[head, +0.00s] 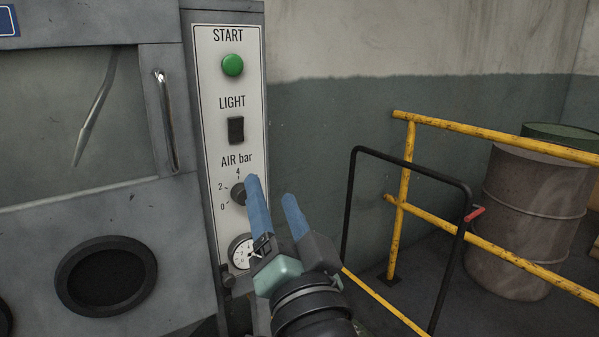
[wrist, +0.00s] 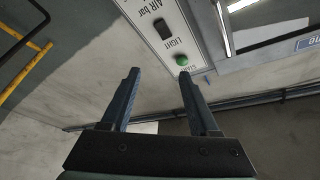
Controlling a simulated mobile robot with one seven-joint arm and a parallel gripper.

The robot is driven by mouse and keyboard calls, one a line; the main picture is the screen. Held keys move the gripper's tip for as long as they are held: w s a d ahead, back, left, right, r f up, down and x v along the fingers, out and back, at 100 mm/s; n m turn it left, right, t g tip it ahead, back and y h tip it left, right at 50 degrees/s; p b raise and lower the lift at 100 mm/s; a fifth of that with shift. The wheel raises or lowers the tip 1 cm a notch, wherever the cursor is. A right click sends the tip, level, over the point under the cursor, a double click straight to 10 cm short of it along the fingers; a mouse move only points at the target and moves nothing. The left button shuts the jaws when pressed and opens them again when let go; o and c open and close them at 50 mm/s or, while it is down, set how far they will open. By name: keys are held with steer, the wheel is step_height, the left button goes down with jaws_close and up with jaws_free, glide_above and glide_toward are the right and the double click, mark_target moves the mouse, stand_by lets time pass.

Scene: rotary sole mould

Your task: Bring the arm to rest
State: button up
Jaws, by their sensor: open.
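My gripper (head: 272,190) is open and empty in the head view, with two blue fingers pointing up in front of the machine's control panel. Its left finger overlaps the edge of the air knob (head: 238,193) in the picture; I cannot tell if they touch. In the wrist view my gripper (wrist: 158,75) also shows open, with nothing between the fingers. The white control panel (head: 211,75) carries a green START button (head: 232,65), a black LIGHT switch (head: 236,130) and a gauge (head: 241,250), partly hidden by my gripper.
The grey cabinet (head: 30,235) with a window, a door handle (head: 166,120) and a round port (head: 107,277) stands left. A black tube frame (head: 409,165), yellow railing (head: 480,133) and drums (head: 522,220) stand right. The wall above my gripper is clear.

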steer(key=s+d+r+n+t+h+p, duration=0.1)
steer(key=s+d+r+n+t+h, duration=0.2)
steer(key=s+r, duration=0.6)
steer(key=s+r+n+t+h+p, duration=0.1)
steer(key=s+r+t+h, duration=0.3)
steer(key=r, duration=0.9)
step_height(320, 180, up, 12)
steer(key=p, duration=1.3)
steer(key=shift+s+r+y, duration=0.2)
steer(key=shift+r+y, duration=0.05)
steer(key=shift+y, duration=0.15)
